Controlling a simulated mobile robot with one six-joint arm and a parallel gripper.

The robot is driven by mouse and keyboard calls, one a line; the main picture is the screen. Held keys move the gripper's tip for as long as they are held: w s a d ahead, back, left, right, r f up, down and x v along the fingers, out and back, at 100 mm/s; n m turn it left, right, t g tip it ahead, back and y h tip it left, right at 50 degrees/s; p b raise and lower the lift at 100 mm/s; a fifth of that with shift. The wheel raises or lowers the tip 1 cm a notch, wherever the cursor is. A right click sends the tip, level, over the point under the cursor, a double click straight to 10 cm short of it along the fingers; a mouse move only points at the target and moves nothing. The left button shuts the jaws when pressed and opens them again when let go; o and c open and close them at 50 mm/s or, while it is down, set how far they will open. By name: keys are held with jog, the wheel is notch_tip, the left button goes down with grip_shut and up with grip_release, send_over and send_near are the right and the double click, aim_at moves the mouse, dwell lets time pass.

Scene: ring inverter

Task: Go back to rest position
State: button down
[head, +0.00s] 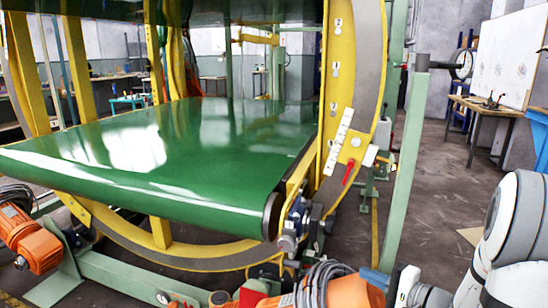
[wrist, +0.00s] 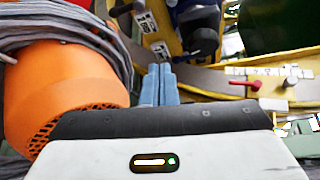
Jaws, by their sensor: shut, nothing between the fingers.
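My gripper (wrist: 160,70) shows in the wrist view with its two blue-grey fingers together and nothing between them. In the head view my gripper (head: 372,276) is low, right of centre, beside an orange motor (head: 345,288). The same motor fills the left of the wrist view (wrist: 80,90), close to the fingers; I cannot tell if they touch. The ring inverter's yellow ring (head: 357,110) stands beyond, with a red lever (head: 351,172) on it. The lever also shows at the right of the wrist view (wrist: 245,84).
A green conveyor belt (head: 170,150) runs through the ring. A pale green post (head: 408,160) stands right of the ring, near my arm. Another orange motor (head: 30,238) is at lower left. A workbench (head: 490,108) stands at back right, with open floor before it.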

jog(key=s+a+r+n+g+h+p, duration=0.1)
jog(key=s+a+r+n+g+p, duration=0.3)
jog(key=s+a+r+g+p, duration=0.35)
jog(key=s+a+r+n+g+h+p, duration=0.1)
jog(key=s+a+r+n+g+p, duration=0.4)
jog(key=r+p, duration=0.45)
jog(key=s+d+r+n+t+h+p, duration=0.1)
jog(key=s+d+r+h+p, duration=0.1)
jog(key=r+p, duration=0.5)
jog(key=s+d+r+n+t+h+p, duration=0.1)
jog(key=s+r+h+p, duration=0.3)
jog(key=r, duration=0.6)
jog(key=d+t+h+p, duration=0.1)
jog(key=h+p, duration=0.1)
jog(key=h, duration=0.1)
jog(key=shift+s+d+r+n+p, duration=0.2)
jog(key=shift+s+r+n+p, duration=0.1)
jog(key=shift+s+n+p, duration=0.1)
